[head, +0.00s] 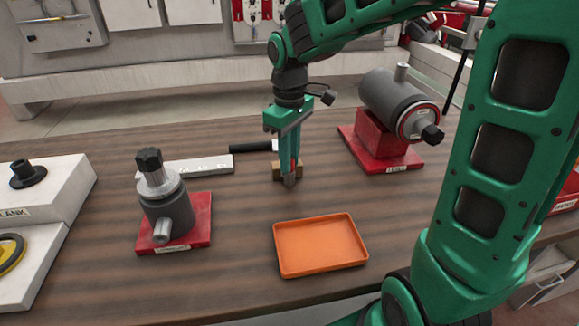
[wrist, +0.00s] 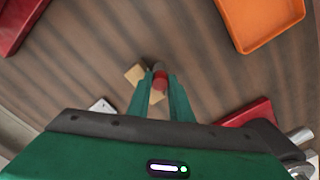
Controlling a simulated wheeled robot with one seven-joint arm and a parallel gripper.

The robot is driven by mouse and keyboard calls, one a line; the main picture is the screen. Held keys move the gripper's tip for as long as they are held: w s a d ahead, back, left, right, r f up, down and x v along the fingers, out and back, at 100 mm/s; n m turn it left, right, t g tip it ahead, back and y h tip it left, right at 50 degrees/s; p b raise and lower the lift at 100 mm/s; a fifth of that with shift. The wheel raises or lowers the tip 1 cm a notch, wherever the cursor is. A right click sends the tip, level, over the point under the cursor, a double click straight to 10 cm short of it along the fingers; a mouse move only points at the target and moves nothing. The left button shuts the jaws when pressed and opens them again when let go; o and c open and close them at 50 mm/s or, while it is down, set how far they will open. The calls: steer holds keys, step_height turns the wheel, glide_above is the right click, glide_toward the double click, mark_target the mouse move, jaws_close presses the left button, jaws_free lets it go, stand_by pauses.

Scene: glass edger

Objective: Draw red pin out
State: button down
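My gripper (head: 289,178) points down over the middle of the table, behind the orange tray. In the wrist view its green fingers (wrist: 160,88) close in on both sides of the red pin (wrist: 160,79), which has a grey end (wrist: 158,67) pointing away from the gripper. The fingers appear shut on the pin. In the head view only a sliver of the red pin (head: 294,165) shows beside a finger, and its grey end shows below the fingertips. No holder is visible around that end. Whether it touches anything underneath cannot be told.
An orange tray (head: 320,243) is in front. Grey cylinders on red bases stand left (head: 168,212) and right (head: 390,100). A pale bar (head: 200,167) lies back left.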

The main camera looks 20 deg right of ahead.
steer(key=shift+r, duration=0.65)
stand_by(0.7)
steer(key=shift+w+r, duration=0.1)
steer(key=shift+r, duration=2.55)
steer(key=shift+r, duration=2)
